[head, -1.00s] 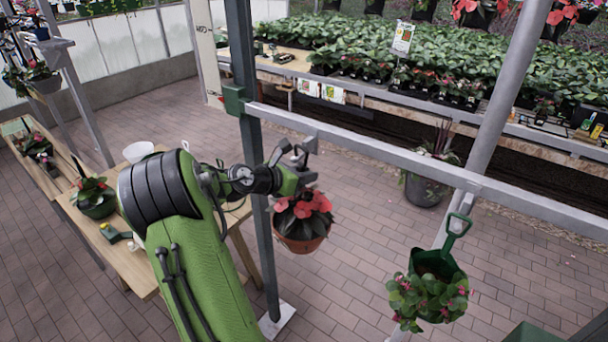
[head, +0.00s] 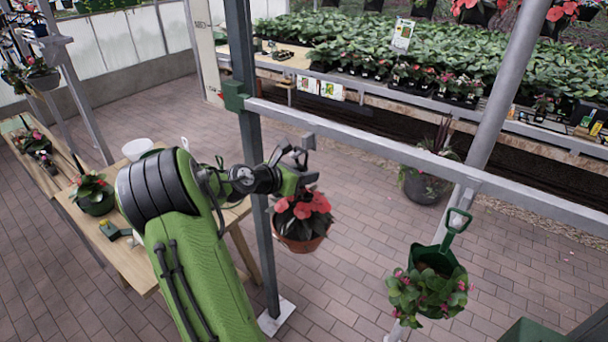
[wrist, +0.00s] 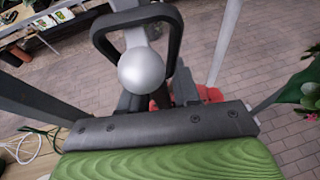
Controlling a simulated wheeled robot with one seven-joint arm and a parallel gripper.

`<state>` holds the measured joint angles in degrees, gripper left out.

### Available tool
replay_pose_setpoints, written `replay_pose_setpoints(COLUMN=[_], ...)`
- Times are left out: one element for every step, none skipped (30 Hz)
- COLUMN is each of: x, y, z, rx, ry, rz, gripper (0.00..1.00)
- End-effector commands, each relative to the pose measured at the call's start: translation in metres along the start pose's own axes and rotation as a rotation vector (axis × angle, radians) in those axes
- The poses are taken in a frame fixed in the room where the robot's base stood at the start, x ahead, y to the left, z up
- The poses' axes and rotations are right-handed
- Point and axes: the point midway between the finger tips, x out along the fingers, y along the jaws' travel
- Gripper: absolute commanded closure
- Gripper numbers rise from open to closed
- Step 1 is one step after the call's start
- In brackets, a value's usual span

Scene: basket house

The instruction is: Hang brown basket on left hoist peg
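The brown basket (head: 299,241), with red flowers and dark leaves, hangs upright below my gripper (head: 291,160) in the head view. In the wrist view its dark looped handle (wrist: 97,38) frames the silver ball end of the left hoist peg (wrist: 142,70). The peg's root (head: 308,141) shows on the rail just beyond my gripper. My gripper's fingers (wrist: 160,97) are close together at the foot of the loop and look shut on the handle. The ball hides part of that contact, and I cannot tell whether the loop bears on the peg.
The grey rail (head: 390,155) runs right from a dark post (head: 254,150). A green basket (head: 432,258) with pink flowers hangs by its handle at the right peg. A wooden table (head: 130,262) stands at left. The brick floor between the hanging baskets is clear.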

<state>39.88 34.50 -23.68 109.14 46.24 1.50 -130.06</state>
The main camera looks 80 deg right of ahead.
Motion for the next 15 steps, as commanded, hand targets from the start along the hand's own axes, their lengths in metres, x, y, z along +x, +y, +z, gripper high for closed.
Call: replay_pose_setpoints(x=[0.0,0.0,0.0,0.0,0.0,0.0,0.0,0.0,0.0,0.0,0.0,-0.002,-0.004,-0.008,-0.015], y=[0.0,0.0,0.0,0.0,0.0,0.0,0.0,0.0,0.0,0.0,0.001,0.001,0.001,0.002,0.002], z=[-0.001,-0.001,-0.001,-0.001,-0.002,-0.002,-0.002,-0.002,-0.002,-0.005,-0.005,-0.005,-0.005,-0.005,-0.005], rx=[-0.001,-0.001,-0.001,-0.002,-0.002,-0.002,-0.003,-0.003,-0.003,-0.007,-0.007,-0.007,-0.007,-0.006,-0.005], ry=[0.002,0.002,0.003,0.003,0.004,0.004,0.004,0.004,0.005,0.012,0.012,0.011,0.011,0.011,0.01], rz=[0.0,0.0,0.0,0.0,0.0,0.0,0.0,0.0,0.0,0.0,0.0,0.001,0.002,0.003,0.005], gripper=[0.6,0.55,0.49,0.49,0.49,0.49,0.49,0.49,0.49,0.49,0.49,0.49,0.49,0.49,0.49])
